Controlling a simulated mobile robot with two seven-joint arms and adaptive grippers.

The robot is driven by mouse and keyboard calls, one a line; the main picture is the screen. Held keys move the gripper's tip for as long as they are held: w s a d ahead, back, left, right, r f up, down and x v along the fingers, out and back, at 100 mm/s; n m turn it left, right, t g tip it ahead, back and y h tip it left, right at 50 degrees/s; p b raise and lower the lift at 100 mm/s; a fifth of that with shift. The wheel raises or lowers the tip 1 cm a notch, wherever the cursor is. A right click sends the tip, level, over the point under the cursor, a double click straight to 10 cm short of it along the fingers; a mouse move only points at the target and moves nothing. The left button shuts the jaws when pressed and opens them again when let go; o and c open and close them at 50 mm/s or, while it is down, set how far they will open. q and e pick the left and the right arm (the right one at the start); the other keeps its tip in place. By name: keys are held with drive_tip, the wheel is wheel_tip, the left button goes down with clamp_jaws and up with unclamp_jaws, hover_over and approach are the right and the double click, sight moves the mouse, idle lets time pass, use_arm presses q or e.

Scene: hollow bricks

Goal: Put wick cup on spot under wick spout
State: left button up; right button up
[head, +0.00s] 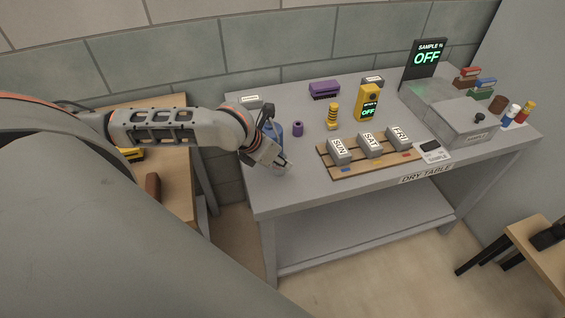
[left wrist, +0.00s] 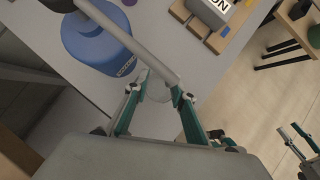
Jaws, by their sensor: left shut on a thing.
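My left gripper (head: 284,164) is at the front left of the grey table. In the left wrist view its fingers (left wrist: 168,90) are shut on a small pale, see-through cup (left wrist: 178,98), which I take for the wick cup. A blue jug (left wrist: 95,42) stands just beyond; it also shows in the head view (head: 272,132), partly behind my wrist. A grey tube (left wrist: 135,42), perhaps the wick spout, slants from the jug side toward the cup. Whether cup and table touch is unclear. No marked spot is visible. My right gripper (left wrist: 297,138) shows at the lower right edge, its fingers apart.
A wooden rack (head: 370,162) with grey SUN, SAT and FRI blocks lies right of my left gripper. A purple cylinder (head: 298,128), a yellow cylinder (head: 333,117) and a yellow meter (head: 368,103) stand behind it. The table's front edge is close to the gripper.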

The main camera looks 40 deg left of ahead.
sight(275, 165)
use_arm(q)
drive_tip(key=f, duration=0.3)
drive_tip(key=shift+s+f, duration=0.1)
drive_tip(key=shift+s, duration=0.1)
drive_tip(key=shift+a, duration=0.2)
drive_tip(key=o, duration=0.9)
drive_tip(key=shift+d, duration=0.15)
use_arm(e)
drive_tip(key=shift+w+a, duration=0.15)
drive_tip(key=shift+a, duration=0.4)
drive_tip(key=shift+w+a, duration=0.15)
drive_tip(key=shift+a, duration=0.35)
